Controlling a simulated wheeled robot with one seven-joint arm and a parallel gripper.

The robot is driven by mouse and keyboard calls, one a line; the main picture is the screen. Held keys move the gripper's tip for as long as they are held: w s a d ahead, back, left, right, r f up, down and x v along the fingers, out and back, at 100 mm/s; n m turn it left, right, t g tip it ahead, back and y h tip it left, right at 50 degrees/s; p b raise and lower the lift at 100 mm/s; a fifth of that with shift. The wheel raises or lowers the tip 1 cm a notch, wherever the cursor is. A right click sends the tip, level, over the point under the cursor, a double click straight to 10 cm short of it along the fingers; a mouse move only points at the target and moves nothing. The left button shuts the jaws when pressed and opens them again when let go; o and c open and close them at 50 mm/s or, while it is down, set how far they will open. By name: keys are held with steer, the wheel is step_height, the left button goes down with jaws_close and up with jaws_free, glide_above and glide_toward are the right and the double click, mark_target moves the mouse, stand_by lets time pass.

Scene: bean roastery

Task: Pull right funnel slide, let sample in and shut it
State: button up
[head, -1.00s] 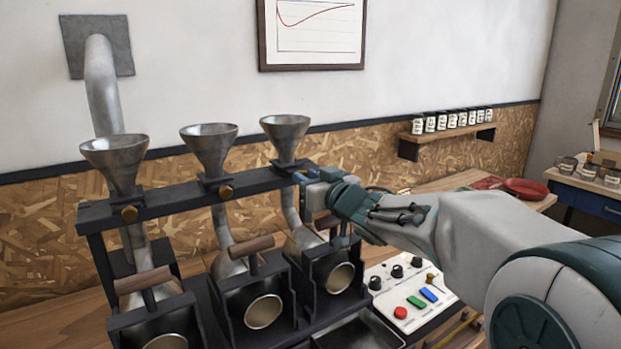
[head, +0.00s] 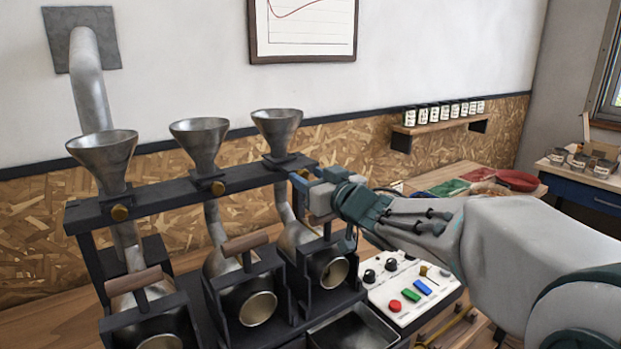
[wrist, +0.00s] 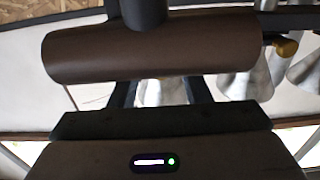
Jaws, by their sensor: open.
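The right funnel (head: 277,125) is a grey metal cone on the dark beam (head: 165,198), above the right roaster drum (head: 333,272). Whether the fingers are around the knob I cannot tell. In the wrist view a brown wooden handle (wrist: 150,50) crosses close to the camera and covers much of the fingers. A brass knob (wrist: 287,48) shows at its right. No sample is visible.
The middle funnel (head: 200,140) and left funnel (head: 103,155) stand beside it, with brass slide knobs (head: 217,188) on the beam. Wooden-handled drums stand below.

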steer(key=v, duration=1.3)
steer(key=shift+s, duration=0.35)
steer(key=shift+d+r, duration=0.1)
steer(key=shift+d, duration=0.05)
stand_by(0.5)
